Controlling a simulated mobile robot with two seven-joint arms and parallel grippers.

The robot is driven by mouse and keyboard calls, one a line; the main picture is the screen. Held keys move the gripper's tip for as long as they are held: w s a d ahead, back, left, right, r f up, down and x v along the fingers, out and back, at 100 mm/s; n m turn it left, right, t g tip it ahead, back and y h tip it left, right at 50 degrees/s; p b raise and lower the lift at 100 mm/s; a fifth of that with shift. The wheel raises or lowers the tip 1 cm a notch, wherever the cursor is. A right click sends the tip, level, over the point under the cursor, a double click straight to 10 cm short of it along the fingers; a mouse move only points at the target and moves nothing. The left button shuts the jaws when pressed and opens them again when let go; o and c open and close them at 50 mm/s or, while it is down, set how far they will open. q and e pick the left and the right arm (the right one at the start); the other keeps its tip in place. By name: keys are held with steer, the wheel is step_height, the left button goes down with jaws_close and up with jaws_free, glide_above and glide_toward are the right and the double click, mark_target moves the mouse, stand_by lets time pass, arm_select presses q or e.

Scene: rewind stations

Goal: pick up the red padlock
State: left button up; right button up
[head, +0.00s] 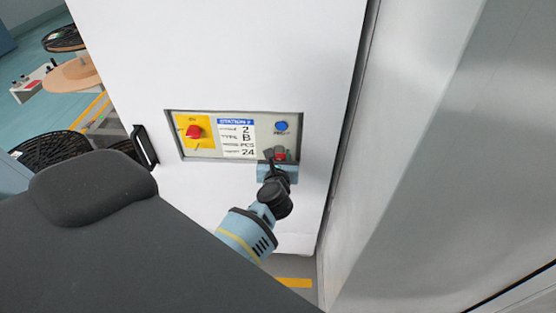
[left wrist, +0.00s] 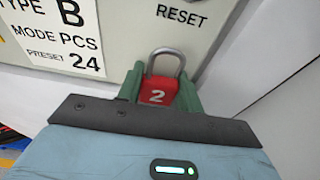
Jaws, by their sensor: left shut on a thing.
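The red padlock (left wrist: 158,94) shows in the left wrist view, with a silver shackle pointing up and a white "2" on its body. My left gripper (left wrist: 160,88) is shut on it, with a green finger on each side of the body. The padlock is in front of the lower part of the control panel, below the word RESET. In the head view the padlock (head: 280,153) is small and partly hidden by my left gripper (head: 279,160). I cannot tell whether the padlock touches the panel. My right gripper is in neither view.
The control panel (head: 232,115) on the white cabinet (head: 230,60) carries a red rotary switch (head: 194,132) on a yellow plate, a Station label (head: 237,140) and a blue button (head: 281,126). A black handle (head: 145,147) is at left. A grey wall (head: 440,150) stands close at right.

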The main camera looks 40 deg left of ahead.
arm_select(q)
step_height(320, 180, up, 2)
steer(key=shift+r, duration=0.1)
steer(key=s, duration=1.6)
steer(key=shift+r+p, duration=0.3)
steer(key=shift+r, duration=0.05)
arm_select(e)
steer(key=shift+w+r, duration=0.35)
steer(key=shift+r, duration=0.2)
arm_select(q)
steer(key=shift+w, duration=0.1)
